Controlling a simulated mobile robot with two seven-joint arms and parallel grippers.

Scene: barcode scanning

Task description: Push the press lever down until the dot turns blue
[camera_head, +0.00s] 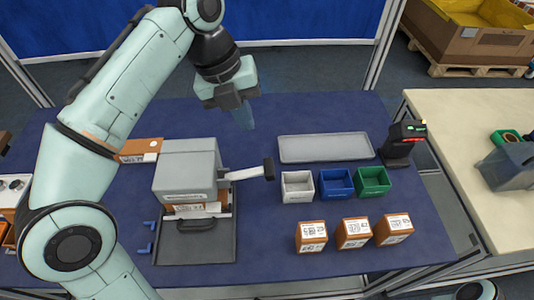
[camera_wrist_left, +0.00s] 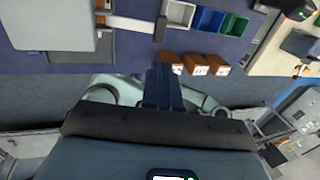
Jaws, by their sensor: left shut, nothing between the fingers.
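The press (camera_head: 187,172) is a grey box on a dark base on the blue table. Its pale lever (camera_head: 242,174) sticks out to the right, roughly level, and ends in a black grip (camera_head: 268,168). The lever also shows in the left wrist view (camera_wrist_left: 132,24), as does the press top (camera_wrist_left: 50,25). A boxed item with a label (camera_head: 190,210) sits under the press head. I cannot make out any dot. My left gripper (camera_head: 245,121) is shut and empty, pointing down, behind the lever in the head view and apart from it. My right gripper is out of view.
A grey tray (camera_head: 325,137) lies right of the lever. White (camera_head: 298,176), blue (camera_head: 336,174) and green (camera_head: 373,172) bins stand before it, with three brown boxes (camera_head: 353,241) nearer. A black scanner (camera_head: 401,148) stands at the right. The table behind the tray is clear.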

